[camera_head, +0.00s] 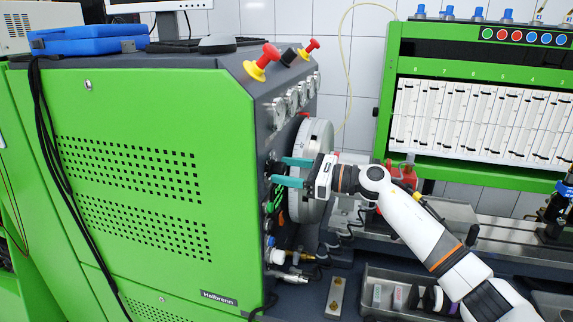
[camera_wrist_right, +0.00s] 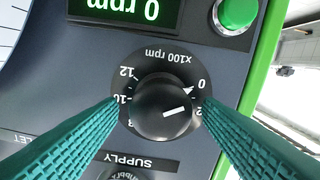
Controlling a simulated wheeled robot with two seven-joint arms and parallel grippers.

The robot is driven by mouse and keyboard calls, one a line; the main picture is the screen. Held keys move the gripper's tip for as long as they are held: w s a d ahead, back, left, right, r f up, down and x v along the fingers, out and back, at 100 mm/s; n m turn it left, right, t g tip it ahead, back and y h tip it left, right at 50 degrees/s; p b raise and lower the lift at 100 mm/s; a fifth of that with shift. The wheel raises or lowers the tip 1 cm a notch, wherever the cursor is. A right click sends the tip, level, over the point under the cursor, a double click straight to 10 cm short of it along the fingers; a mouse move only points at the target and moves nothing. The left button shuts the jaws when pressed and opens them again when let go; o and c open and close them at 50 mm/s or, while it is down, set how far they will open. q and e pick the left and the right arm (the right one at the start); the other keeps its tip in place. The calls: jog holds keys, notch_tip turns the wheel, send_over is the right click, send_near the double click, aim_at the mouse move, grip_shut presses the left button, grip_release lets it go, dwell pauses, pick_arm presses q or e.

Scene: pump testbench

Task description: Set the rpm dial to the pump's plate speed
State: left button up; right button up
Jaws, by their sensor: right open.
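The rpm dial (camera_wrist_right: 163,107) is a round black knob in the right wrist view, under an upside-down "x100 rpm" label. Numbers 0, 2, 10 and 12 show around it; others are hidden. The white line on the knob points right, near the 0 and 2 side. The display (camera_wrist_right: 127,9) above it reads 0 rpm, upside down. My right gripper (camera_wrist_right: 160,103) is open, its teal fingers on either side of the knob, seemingly without touching it. In the head view my right gripper (camera_head: 280,171) reaches the bench's side panel. I cannot make out a pump plate. My left gripper is not in view.
A green button (camera_wrist_right: 237,14) sits close to the dial, and a "SUPPLY" label (camera_wrist_right: 136,162) lies below it. The green cabinet (camera_head: 150,180) fills the left of the head view. A large grey disc (camera_head: 318,140) stands just behind my right gripper. A grey tray (camera_head: 385,276) lies below my arm.

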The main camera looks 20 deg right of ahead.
jog(key=shift+w+a, duration=0.15)
jog(key=shift+a, duration=0.1)
jog(key=c, duration=1)
